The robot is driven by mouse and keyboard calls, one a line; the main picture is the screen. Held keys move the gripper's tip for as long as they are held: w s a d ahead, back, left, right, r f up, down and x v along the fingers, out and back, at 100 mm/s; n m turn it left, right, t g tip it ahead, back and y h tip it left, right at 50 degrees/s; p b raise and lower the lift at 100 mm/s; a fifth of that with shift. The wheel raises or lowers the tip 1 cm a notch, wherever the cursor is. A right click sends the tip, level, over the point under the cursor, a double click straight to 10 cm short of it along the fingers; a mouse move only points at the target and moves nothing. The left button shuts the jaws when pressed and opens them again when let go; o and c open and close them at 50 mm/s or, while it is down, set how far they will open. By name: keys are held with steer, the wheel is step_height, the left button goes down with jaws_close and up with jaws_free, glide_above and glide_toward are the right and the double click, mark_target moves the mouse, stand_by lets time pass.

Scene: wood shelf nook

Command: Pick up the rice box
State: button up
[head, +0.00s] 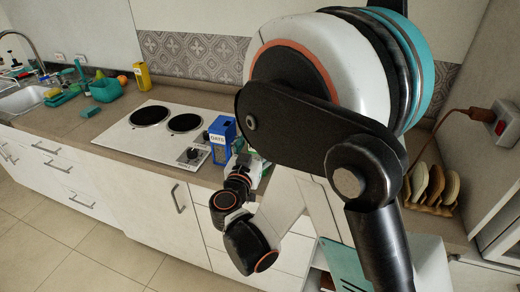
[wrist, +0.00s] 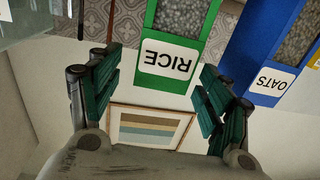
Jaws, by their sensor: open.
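The rice box (wrist: 172,62) is green with a white RICE label and a window of pale grains. It appears upside down in the wrist view, between the two fingers of my gripper (wrist: 160,80). The fingers are open, one on each side of the box, with visible gaps. I cannot tell how deep the box sits between them. In the head view my gripper (head: 243,163) is at the counter's front edge, right of the cooktop. My arm largely hides the rice box there.
A blue oats box (head: 222,139) stands close beside the rice box; it also shows in the wrist view (wrist: 268,75). The cooktop (head: 150,140) lies to the left. A yellow box (head: 142,76) stands at the back. A rack of boards (head: 430,190) is at the right.

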steer(key=shift+r+b+x, duration=0.2)
steer(key=shift+b+x, duration=0.2)
steer(key=shift+x, duration=0.95)
steer(key=shift+r+b+x, duration=0.25)
steer(key=shift+b+x, duration=0.15)
steer(key=shift+x, duration=0.95)
steer(key=shift+a, duration=0.15)
jaws_close()
